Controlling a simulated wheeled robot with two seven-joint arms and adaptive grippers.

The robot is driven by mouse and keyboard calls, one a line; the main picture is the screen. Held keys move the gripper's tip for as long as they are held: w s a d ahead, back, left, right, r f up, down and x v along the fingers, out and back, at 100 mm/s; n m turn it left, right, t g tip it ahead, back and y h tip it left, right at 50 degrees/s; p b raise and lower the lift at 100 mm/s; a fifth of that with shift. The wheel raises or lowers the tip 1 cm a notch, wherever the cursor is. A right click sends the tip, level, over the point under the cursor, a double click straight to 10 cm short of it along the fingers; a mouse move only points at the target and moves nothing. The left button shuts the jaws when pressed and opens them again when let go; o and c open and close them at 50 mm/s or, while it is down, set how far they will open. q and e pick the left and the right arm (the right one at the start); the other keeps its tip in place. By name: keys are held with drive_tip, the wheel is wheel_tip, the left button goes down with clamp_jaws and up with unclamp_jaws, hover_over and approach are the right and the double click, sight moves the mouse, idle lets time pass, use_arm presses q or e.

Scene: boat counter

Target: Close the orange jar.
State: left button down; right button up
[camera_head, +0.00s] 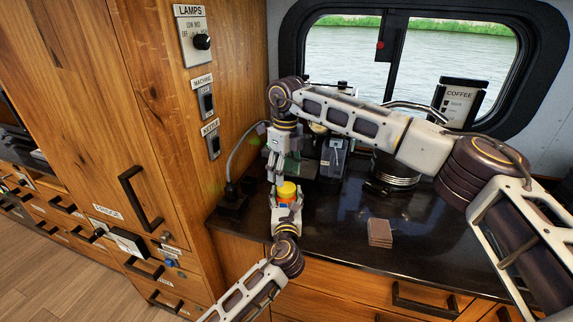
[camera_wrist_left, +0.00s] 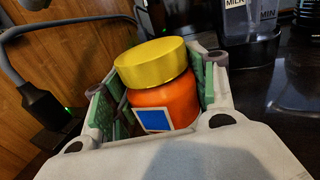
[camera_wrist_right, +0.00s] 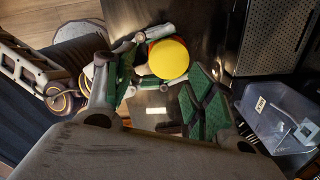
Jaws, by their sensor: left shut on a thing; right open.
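The orange jar (camera_wrist_left: 178,100) stands upright with a blue label on its side. A yellow lid (camera_wrist_left: 150,66) sits on its mouth; whether it is screwed tight cannot be told. My left gripper (camera_wrist_left: 165,95) is shut on the jar, a green-padded finger on either side. In the head view the yellow lid (camera_head: 287,189) shows above my left gripper (camera_head: 286,207) near the counter's left end. My right gripper (camera_head: 272,172) is open and empty just above and beside the lid. In the right wrist view the lid (camera_wrist_right: 168,58) lies beyond the open fingers (camera_wrist_right: 162,92).
A clear milk container (camera_wrist_right: 278,115) stands close beside my right gripper. A black plug with a cable (camera_wrist_left: 45,105) is left of the jar. A stack of brown coasters (camera_head: 380,232) lies to the right on the dark counter (camera_head: 420,235), which has free room around it.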

drive_tip(key=shift+o, duration=1.1)
drive_tip(key=shift+s+a+f, duration=0.1)
drive_tip(key=shift+s+a, duration=0.05)
drive_tip(key=shift+a, duration=0.5)
drive_tip(key=shift+a+y, duration=0.3)
drive_tip(key=shift+a, duration=0.05)
drive_tip(key=shift+w+r+n, duration=0.25)
drive_tip(key=shift+r+n, duration=0.05)
drive_tip(key=shift+r, duration=0.05)
drive_tip(key=shift+w+d+r+n, duration=0.15)
drive_tip(key=shift+d+r+n, duration=0.1)
drive_tip(key=shift+n, duration=0.25)
drive_tip(key=shift+w+d+r+n, duration=0.15)
drive_tip(key=shift+r+n, duration=0.1)
drive_tip(key=shift+n, duration=0.25)
drive_tip(key=shift+w+d+r+n, duration=0.1)
drive_tip(key=shift+w+d+n, duration=0.15)
drive_tip(key=shift+n, duration=0.45)
drive_tip(key=shift+d+n+h, duration=0.4)
drive_tip(key=shift+d+n, duration=0.05)
drive_tip(key=shift+n, duration=0.65)
drive_tip(key=shift+d+n, duration=0.15)
drive_tip(key=shift+n, duration=1.05)
